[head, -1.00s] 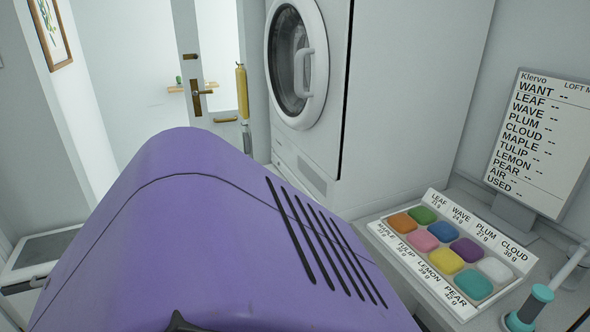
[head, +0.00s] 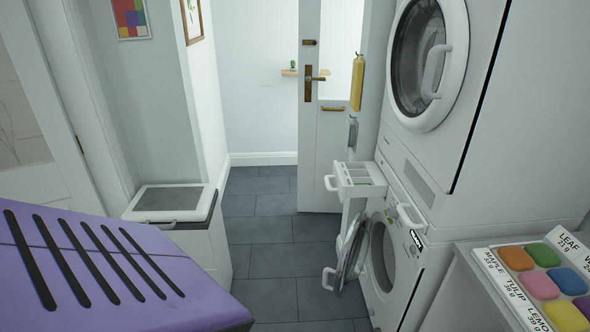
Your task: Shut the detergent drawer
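The detergent drawer (head: 359,181) is white and pulled out, with open compartments and a handle at its left end. It juts left from the upper part of the lower machine, a white washer (head: 401,262). The washer's round door (head: 351,252) is swung open below the drawer, with its handle to the left. Neither of my grippers is in view.
A second machine (head: 437,142) with a shut round door stands above the washer. A counter (head: 468,290) with coloured blocks is at right. A lidded white bin (head: 172,203) stands left. Dark tiled floor (head: 262,230) between bin and washer is clear. An interior door (head: 323,130) is behind.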

